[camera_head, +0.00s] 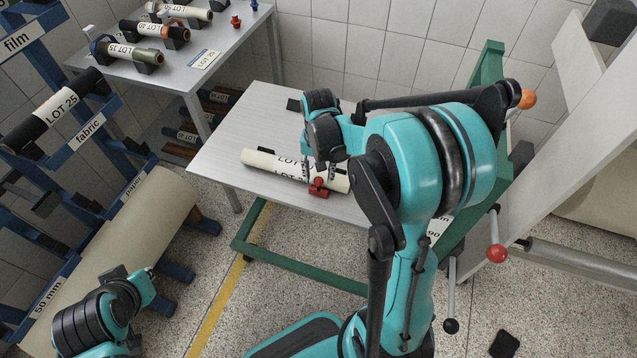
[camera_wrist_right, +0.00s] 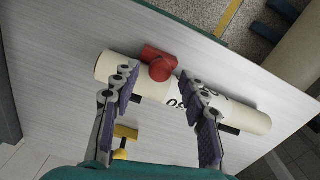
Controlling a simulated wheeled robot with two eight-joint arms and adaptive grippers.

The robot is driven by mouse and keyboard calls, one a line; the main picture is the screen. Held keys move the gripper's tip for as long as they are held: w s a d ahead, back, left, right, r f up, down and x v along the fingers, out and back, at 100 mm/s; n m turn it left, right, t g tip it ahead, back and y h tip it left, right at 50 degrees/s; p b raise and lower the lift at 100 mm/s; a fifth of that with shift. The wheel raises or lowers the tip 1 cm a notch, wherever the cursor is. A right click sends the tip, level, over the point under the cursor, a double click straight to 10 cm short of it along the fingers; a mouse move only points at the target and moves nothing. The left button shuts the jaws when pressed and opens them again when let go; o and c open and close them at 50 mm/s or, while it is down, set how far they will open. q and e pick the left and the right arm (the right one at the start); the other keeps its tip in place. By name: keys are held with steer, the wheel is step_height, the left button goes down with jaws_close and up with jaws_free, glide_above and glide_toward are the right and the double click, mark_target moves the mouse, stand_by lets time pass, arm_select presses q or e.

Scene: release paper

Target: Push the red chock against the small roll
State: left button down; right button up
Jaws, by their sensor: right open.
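The small roll (camera_head: 262,160) is cream with black LOT lettering and lies on the grey table (camera_head: 230,135). It also crosses the right wrist view (camera_wrist_right: 245,115). The red chock (camera_head: 318,187) is at the roll's side nearest the table's front edge. In the right wrist view the red chock (camera_wrist_right: 160,64) overlaps the roll's edge; I cannot tell whether they touch. My right gripper (camera_head: 319,172) is above the roll, and its open fingers (camera_wrist_right: 157,83) straddle the view of the chock with nothing between them. My left gripper (camera_head: 142,284) is at lower left, away from the table.
A yellow chock (camera_wrist_right: 123,137) and small black blocks lie on the table beyond the roll. A second table (camera_head: 110,70) holds several labelled rolls at the back left. A blue rack (camera_head: 95,130) with a large roll (camera_head: 130,240) stands left. A green frame (camera_head: 290,265) borders the table.

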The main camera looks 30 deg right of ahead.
mark_target(318, 179)
steer(key=shift+f+b, duration=0.5)
steer(key=shift+f, duration=1.35)
steer(key=shift+c, duration=0.3)
